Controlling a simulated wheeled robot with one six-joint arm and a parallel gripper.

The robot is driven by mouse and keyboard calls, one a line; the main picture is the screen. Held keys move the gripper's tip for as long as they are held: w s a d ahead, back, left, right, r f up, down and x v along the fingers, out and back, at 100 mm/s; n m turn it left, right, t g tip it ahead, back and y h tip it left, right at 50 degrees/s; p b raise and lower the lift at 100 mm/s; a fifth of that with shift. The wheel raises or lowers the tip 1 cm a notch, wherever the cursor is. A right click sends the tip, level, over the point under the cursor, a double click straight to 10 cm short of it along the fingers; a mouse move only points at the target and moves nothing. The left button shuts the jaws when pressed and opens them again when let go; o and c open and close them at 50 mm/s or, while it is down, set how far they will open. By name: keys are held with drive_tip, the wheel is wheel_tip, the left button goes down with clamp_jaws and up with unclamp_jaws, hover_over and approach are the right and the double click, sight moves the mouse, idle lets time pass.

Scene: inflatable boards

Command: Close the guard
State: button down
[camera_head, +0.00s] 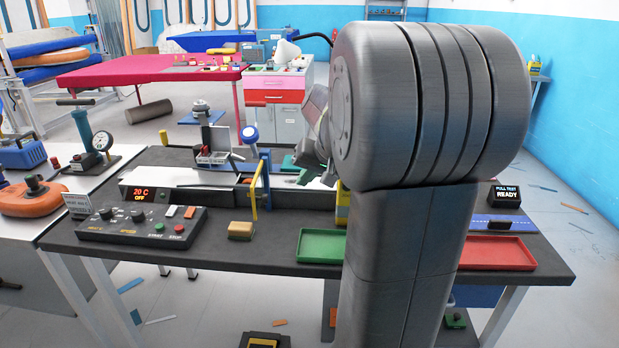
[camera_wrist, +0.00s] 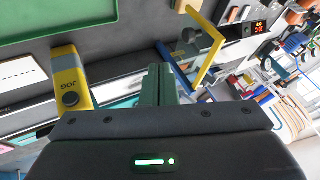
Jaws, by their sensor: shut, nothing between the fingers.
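The guard appears to be the thin yellow bar frame (camera_head: 256,190) beside a blue upright (camera_head: 265,178) on the dark bench. It stands up from the long bench unit, left of my arm. In the wrist view the yellow frame (camera_wrist: 207,60) shows at upper right, next to the blue bar (camera_wrist: 172,65). My gripper (camera_wrist: 158,72) is shut and empty, its green fingers left of the frame and apart from it in the picture. In the head view my arm hides much of the gripper. Whether the guard touches anything is unclear.
A yellow JOG box (camera_wrist: 70,82) is left of my fingers. A green tray (camera_head: 321,246) and a red tray (camera_head: 497,253) lie at the bench front.

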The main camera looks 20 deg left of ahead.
drive_tip(key=a+f, duration=0.6)
drive_tip(key=a, duration=0.2)
drive_tip(key=shift+w+f+p, duration=0.3)
drive_tip(key=shift+w+f, duration=0.05)
drive_tip(key=shift+a, duration=0.1)
